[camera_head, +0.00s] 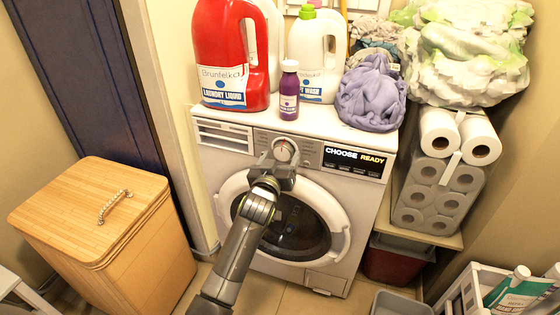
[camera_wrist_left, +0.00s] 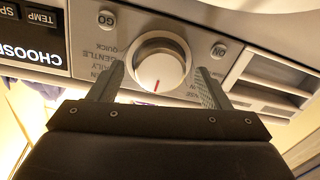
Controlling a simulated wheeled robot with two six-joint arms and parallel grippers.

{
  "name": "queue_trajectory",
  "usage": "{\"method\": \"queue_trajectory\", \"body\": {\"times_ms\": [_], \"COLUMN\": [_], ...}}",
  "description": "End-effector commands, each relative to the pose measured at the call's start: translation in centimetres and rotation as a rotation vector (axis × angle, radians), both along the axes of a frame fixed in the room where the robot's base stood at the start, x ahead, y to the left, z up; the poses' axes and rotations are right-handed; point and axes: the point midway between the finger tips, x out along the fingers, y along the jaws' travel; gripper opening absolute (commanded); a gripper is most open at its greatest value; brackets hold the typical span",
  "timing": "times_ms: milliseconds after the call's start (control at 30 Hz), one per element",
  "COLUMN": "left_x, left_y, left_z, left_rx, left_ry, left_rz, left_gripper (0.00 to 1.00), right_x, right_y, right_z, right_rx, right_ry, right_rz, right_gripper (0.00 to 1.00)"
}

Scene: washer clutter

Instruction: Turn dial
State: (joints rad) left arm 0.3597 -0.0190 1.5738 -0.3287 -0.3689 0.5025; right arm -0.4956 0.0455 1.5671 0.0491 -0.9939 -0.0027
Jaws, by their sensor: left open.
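The washer (camera_head: 218,160) is white and front-loading, with a grey control panel. My left gripper (camera_head: 282,163) reaches up to the dial from below. In the left wrist view its two fingers (camera_wrist_left: 162,88) are open, one on each side of the dial. I cannot tell whether they touch it. The right gripper is not in view.
A red detergent jug (camera_head: 228,50), a purple bottle (camera_head: 289,92), a white jug (camera_head: 315,55) and purple cloth (camera_head: 371,95) stand on the washer top. A wooden hamper (camera_head: 95,222) is at left. Paper rolls (camera_head: 440,185) are stacked at right.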

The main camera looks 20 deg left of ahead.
Motion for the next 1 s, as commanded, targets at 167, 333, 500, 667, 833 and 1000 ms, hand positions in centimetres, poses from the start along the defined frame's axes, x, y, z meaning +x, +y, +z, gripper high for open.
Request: {"method": "queue_trajectory", "body": {"times_ms": [167, 333, 500, 667, 833, 1000], "left_x": [0.1, 0.1, 0.09, 0.09, 0.08, 0.08], "left_y": [0.02, 0.03, 0.03, 0.02, 0.02, 0.02], "left_z": [0.0, 0.02, 0.02, 0.01, 0.03, 0.11], "left_rx": [0.0, 0.0, 0.0, 0.0, 0.007, 0.047], "left_ry": [0.0, 0.0, 0.0, 0.0, 0.0, -0.002], "left_rz": [0.0, 0.0, 0.0, 0.0, 0.0, 0.001], "left_gripper": [0.71, 0.71, 0.49, 0.28, 0.27, 0.27], "right_x": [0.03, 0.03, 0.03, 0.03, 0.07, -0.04], "right_y": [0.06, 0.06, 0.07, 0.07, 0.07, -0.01], "right_z": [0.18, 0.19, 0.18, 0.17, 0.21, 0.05], "right_rx": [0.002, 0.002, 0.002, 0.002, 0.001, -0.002], "right_ry": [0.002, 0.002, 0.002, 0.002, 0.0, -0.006], "right_rz": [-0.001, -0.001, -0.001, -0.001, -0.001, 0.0], "right_gripper": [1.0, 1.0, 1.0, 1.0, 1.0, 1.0]}}
